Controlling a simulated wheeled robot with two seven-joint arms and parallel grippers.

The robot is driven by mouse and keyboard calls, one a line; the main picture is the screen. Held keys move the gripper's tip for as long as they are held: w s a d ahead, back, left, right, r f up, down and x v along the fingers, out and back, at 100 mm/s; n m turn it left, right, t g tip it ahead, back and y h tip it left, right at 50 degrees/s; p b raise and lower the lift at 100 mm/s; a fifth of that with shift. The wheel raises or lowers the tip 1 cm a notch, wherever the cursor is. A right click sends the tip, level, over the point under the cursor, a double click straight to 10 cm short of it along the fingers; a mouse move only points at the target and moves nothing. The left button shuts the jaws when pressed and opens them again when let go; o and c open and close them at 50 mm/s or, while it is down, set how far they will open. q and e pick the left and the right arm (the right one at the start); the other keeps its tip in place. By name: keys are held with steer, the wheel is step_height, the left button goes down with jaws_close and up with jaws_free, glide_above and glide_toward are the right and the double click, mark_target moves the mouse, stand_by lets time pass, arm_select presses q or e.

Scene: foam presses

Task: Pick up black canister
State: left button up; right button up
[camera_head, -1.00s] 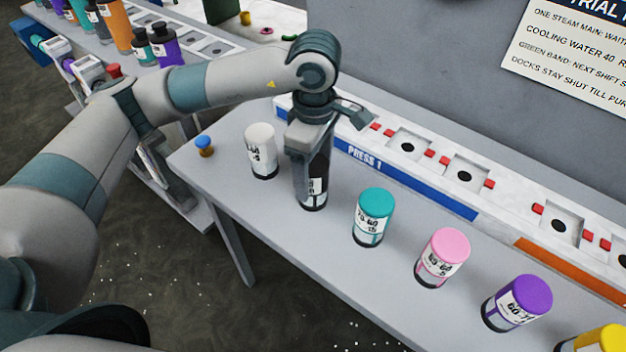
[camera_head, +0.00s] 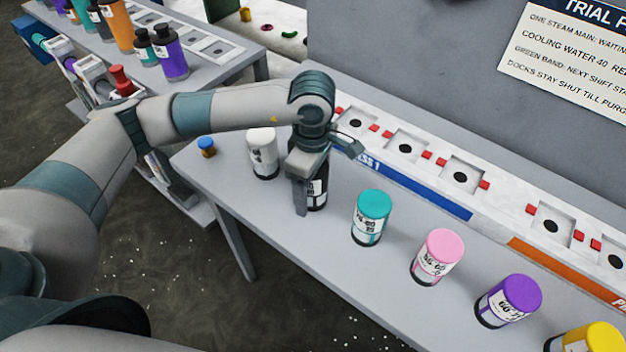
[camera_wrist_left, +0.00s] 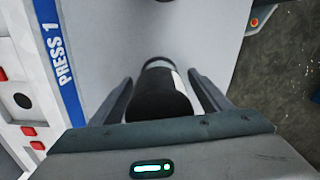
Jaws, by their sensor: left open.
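The black canister (camera_head: 318,190) stands upright on the grey table between the white and teal canisters. My left gripper (camera_head: 308,190) has come down over it from above and hides its upper part in the head view. In the left wrist view the black canister (camera_wrist_left: 160,97) lies between the two fingers of my left gripper (camera_wrist_left: 162,98). The fingers are open, one on each side, with a small gap showing at least on the right side. My right gripper does not show.
A white canister (camera_head: 263,153) stands close on the left, a teal one (camera_head: 371,218) on the right. Pink (camera_head: 438,256), purple (camera_head: 508,300) and yellow (camera_head: 590,340) canisters follow. The press row with a blue PRESS 1 strip (camera_head: 420,192) runs behind. A small blue-topped item (camera_head: 206,147) is at the left end.

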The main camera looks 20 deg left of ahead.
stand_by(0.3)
arm_select(q)
steer(key=c, duration=1.3)
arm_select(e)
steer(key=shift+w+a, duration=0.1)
